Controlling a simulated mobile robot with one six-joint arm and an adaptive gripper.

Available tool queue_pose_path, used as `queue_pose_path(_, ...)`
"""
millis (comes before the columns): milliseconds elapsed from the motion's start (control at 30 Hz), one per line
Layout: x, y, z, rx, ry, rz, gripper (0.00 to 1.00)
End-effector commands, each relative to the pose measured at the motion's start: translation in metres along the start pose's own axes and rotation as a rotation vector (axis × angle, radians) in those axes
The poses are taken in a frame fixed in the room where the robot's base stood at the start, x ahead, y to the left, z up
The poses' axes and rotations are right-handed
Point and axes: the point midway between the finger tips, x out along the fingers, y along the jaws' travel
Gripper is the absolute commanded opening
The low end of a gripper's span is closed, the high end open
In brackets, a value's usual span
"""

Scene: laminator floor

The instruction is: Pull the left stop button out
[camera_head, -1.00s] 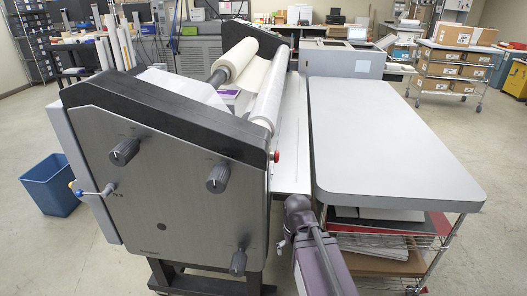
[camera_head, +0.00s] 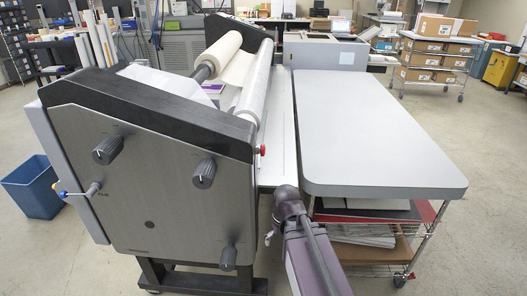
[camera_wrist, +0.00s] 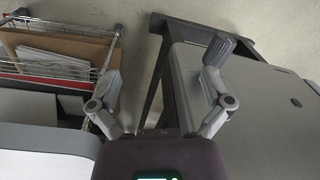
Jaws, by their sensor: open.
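A red stop button (camera_head: 262,149) sticks out from the right edge of the laminator's near side panel (camera_head: 150,190) in the head view. Whether it is pushed in or out is too small to tell. My arm comes up from the bottom of the head view, just right of the panel and below the button; my gripper's fingers cannot be made out there. In the wrist view my gripper (camera_wrist: 165,72) is open and empty, its two grey fingers spread wide over the gap between the laminator and the side table. No stop button can be made out in the wrist view.
A grey-topped table (camera_head: 370,130) stands right of the laminator, with a wire shelf (camera_head: 375,257) of boards below. Black knobs (camera_head: 204,173) and a lever (camera_head: 80,191) project from the panel. A blue bin (camera_head: 33,187) stands left. Floor at the right is clear.

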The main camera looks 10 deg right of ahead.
Motion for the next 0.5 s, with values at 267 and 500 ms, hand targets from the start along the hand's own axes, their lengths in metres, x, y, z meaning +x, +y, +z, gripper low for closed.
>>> queue_pose_path(267, -0.007, -0.005, -0.045, -0.186, 0.034, -0.255, 0.99)
queue_pose_path(500, -0.031, -0.002, -0.093, -0.412, 0.180, -0.535, 0.99)
